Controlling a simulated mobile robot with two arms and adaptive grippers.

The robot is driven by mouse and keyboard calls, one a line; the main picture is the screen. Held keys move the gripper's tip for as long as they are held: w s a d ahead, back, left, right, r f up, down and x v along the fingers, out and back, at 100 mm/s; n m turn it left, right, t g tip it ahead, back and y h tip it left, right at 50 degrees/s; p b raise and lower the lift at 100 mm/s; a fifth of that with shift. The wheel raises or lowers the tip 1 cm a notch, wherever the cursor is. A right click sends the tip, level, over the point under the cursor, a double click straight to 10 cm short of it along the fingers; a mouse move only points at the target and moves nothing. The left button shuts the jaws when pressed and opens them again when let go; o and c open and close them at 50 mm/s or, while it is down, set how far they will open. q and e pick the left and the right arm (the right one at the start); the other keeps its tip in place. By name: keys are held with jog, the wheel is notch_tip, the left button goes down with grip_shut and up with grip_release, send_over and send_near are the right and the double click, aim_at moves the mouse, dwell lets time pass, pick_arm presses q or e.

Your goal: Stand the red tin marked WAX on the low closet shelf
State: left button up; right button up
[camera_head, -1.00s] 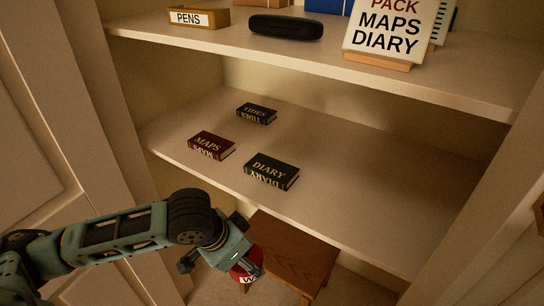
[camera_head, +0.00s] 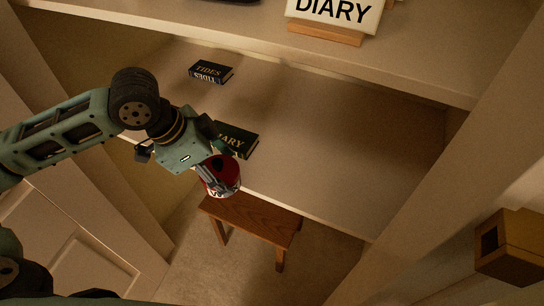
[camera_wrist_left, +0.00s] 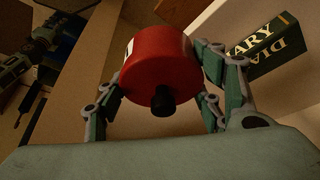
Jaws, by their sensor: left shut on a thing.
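The red tin (camera_head: 212,180) is held in my left gripper (camera_head: 216,172), in front of the low closet shelf's front edge. Part of a white label shows on it, too partial to read. In the left wrist view the red tin (camera_wrist_left: 162,68) sits between the green fingers, with a dark knob facing the camera. My left gripper (camera_wrist_left: 165,90) is shut on it. The low closet shelf (camera_head: 330,150) is pale, with a wide bare area at its middle and right. My right gripper is not in view.
On the low shelf lie the TIDES book (camera_head: 211,72) and the DIARY book (camera_head: 238,138), which my gripper partly covers; it also shows in the left wrist view (camera_wrist_left: 262,45). A wooden stool (camera_head: 250,214) stands below.

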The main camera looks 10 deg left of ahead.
pick_arm(q)
jog(key=w+d, duration=0.2)
jog(key=d, duration=0.1)
jog(key=w+d+p, duration=0.1)
jog(key=w+d, duration=0.1)
jog(key=d, duration=0.1)
jog(key=w+d+p, duration=0.1)
jog(key=w+d, duration=0.2)
jog(key=d, duration=0.1)
jog(key=shift+r, duration=0.15)
jog(key=shift+w+d, duration=0.3)
jog(key=shift+d, duration=0.15)
jog(key=shift+f+p, duration=0.6)
jog(key=shift+f, duration=1.25)
jog(key=o, duration=1.8)
jog(key=shift+s+a+f, duration=0.1)
jog(key=shift+s+f, duration=0.05)
